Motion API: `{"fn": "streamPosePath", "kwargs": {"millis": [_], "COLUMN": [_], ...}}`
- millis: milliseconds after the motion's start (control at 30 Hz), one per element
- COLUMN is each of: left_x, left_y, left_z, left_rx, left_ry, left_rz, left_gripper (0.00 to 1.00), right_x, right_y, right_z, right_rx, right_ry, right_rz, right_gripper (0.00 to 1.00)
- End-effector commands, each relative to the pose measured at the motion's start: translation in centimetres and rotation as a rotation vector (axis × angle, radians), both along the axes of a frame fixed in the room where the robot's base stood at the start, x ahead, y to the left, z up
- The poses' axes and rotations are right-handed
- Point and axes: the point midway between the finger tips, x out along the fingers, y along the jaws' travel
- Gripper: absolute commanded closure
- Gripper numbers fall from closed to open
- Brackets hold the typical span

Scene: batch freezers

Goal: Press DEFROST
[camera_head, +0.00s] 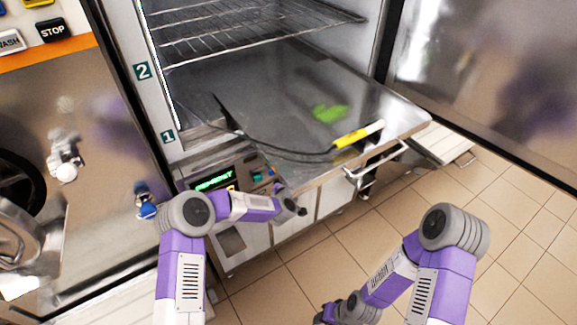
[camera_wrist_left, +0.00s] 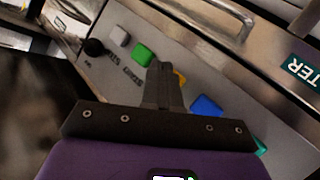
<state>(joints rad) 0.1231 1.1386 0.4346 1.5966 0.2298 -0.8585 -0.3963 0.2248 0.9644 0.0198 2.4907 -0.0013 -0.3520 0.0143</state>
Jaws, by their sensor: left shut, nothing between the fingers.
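The control panel (camera_head: 233,183) is on the front of the freezer, below the opening, with a lit green display (camera_head: 213,181). In the left wrist view its slanted face (camera_wrist_left: 112,65) carries a grey button (camera_wrist_left: 118,36), a green button (camera_wrist_left: 143,54), an orange button (camera_wrist_left: 180,78), a blue button (camera_wrist_left: 207,105) and a teal button (camera_wrist_left: 260,146). The labels are too small to read, so I cannot tell which is DEFROST. My left gripper (camera_wrist_left: 163,68) is shut and empty, its tips in front of the panel, partly covering the orange button. Contact is unclear. My right gripper (camera_head: 326,316) is low at the bottom edge, mostly hidden.
A metal slab (camera_head: 290,105) juts from the freezer, bearing a probe with a yellow handle (camera_head: 352,136), a black cable and a green smear. A metal handle bar (camera_head: 375,160) sticks out beside it. A black knob (camera_wrist_left: 94,46) is on the panel. The tiled floor at right is clear.

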Motion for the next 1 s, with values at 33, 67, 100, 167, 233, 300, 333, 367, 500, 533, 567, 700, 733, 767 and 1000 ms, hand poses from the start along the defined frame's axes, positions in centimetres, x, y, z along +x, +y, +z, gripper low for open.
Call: {"fn": "streamPosePath", "kwargs": {"millis": [33,67,100,167,233,300,333,367,500,533,567,700,733,767,1000], "left_x": [0.0,0.0,-0.1,-0.4,-1.0,-1.5,-1.8,-2.0,-3.1,-3.3,-3.5,-4.0,-4.0,-4.0,-4.0], "left_y": [0.0,0.0,-0.1,-0.4,-0.8,-1.2,-1.3,-1.5,-2.4,-2.5,-2.6,-2.9,-2.9,-2.9,-2.9], "left_z": [0.0,0.0,0.0,0.0,0.0,0.0,0.0,0.0,0.0,0.1,0.1,0.1,0.1,0.0,0.0], "left_rx": [0.0,0.0,0.0,0.0,0.001,0.002,0.002,0.001,0.001,0.001,0.001,0.001,0.001,0.0,0.0], "left_ry": [0.0,0.0,0.0,0.0,0.001,0.001,0.001,0.001,0.001,-0.001,-0.001,-0.001,-0.001,-0.001,0.0], "left_rz": [0.0,0.0,-0.001,-0.002,-0.003,-0.002,-0.002,-0.003,-0.003,-0.002,-0.002,-0.001,0.0,0.0,0.0], "left_gripper": [1.0,1.0,1.0,1.0,1.0,1.0,1.0,1.0,1.0,1.0,1.0,1.0,1.0,1.0,1.0], "right_x": [0.0,0.0,0.0,0.0,0.0,0.0,0.0,0.0,0.0,0.0,0.0,0.0,0.0,0.0,0.0], "right_y": [0.0,0.0,0.0,0.0,0.0,0.0,0.0,0.0,0.0,0.0,0.0,0.0,0.0,0.0,0.0], "right_z": [0.0,0.0,0.0,0.1,0.2,0.3,0.3,0.3,0.5,0.5,0.5,0.5,0.5,0.5,0.5], "right_rx": [0.0,0.0,0.0,0.0,0.0,0.0,0.0,0.0,0.0,0.0,0.0,0.0,0.0,0.0,0.0], "right_ry": [0.0,0.0,0.0,0.0,0.0,0.0,0.0,0.0,0.0,0.0,0.0,0.0,0.0,0.0,0.0], "right_rz": [0.0,0.0,0.0,0.0,0.0,0.0,0.0,0.0,0.0,0.0,0.0,0.0,0.0,0.0,0.0], "right_gripper": [0.57,0.57,0.57,0.57,0.57,0.57,0.57,0.57,0.57,0.57,0.57,0.57,0.57,0.57,0.57]}}
